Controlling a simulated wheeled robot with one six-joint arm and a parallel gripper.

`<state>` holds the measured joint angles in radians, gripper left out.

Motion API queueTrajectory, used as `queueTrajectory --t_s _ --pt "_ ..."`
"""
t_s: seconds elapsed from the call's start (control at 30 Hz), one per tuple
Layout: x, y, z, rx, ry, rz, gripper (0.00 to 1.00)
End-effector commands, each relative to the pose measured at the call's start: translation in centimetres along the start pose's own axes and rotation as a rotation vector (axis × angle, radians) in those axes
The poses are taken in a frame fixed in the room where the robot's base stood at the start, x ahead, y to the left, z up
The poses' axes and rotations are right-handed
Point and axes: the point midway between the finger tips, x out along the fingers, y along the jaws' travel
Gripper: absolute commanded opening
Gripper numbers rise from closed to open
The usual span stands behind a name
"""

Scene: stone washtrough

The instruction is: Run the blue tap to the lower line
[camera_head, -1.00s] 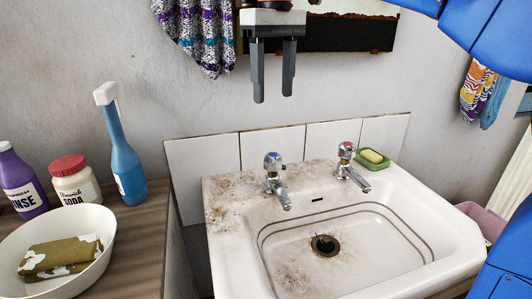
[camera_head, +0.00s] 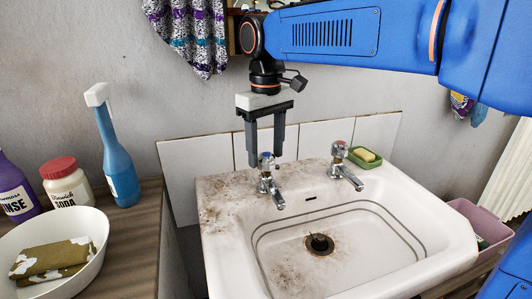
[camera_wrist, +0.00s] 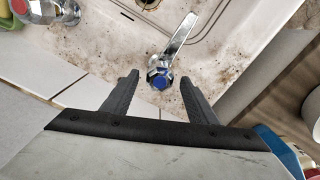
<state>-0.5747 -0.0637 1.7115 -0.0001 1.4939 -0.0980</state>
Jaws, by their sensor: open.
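The blue tap (camera_head: 266,163) is the left tap on the white basin (camera_head: 222,236), a chrome tap with a blue-marked top. My gripper (camera_head: 265,160) points down at its head, fingers open. In the wrist view the blue tap's head (camera_wrist: 160,79) sits between the open fingertips, with visible gaps. Its spout points into the basin, and no water shows from it. Two dark lines ring the basin's inner wall; the lower line (camera_head: 262,252) is the inner one. The basin looks empty. A dark drain (camera_head: 319,243) is in its floor; I cannot tell whether it is plugged.
The red tap (camera_head: 341,158) stands to the right, with a green soap dish (camera_head: 364,157) beyond it. White tiles (camera_head: 196,171) back the basin. A blue spray bottle (camera_head: 121,165), a soda jar (camera_head: 67,184) and a white bowl (camera_head: 91,266) stand on the left counter.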

Motion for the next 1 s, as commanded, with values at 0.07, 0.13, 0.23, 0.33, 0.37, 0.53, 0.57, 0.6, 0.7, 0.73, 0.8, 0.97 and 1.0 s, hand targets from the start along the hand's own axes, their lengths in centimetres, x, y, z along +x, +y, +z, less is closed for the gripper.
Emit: queueTrajectory --t_s 0.07,0.13,0.23,0.33,0.37,0.53,0.57,0.6,0.7,0.73,0.8,0.97,1.0 --pt "0.53 -0.01 0.05 0.0 -0.001 0.0 0.53" --pt "0.75 -0.01 0.03 0.0 0.0 0.0 0.53" --pt "0.87 0.0 0.01 0.0 0.001 0.0 0.53" --pt "0.87 0.0 0.01 0.0 0.001 0.0 0.53" --pt "0.87 0.0 0.01 0.0 0.001 0.0 0.53" --pt "0.86 0.0 0.02 0.0 0.0 0.0 0.27" --pt "0.86 -0.01 0.02 0.0 0.0 0.0 0.2" --pt "0.86 -0.01 0.02 0.0 0.0 0.0 0.12" --pt "0.86 -0.01 0.02 -0.001 0.0 0.0 0.12" --pt "0.86 -0.02 0.02 -0.004 0.0 0.0 0.12" --pt "0.85 -0.02 0.02 -0.023 0.0 0.0 0.12" --pt "0.85 -0.03 0.02 -0.13 0.0 -0.001 0.12" --pt "0.85 -0.03 0.02 -0.162 0.0 -0.001 0.12"
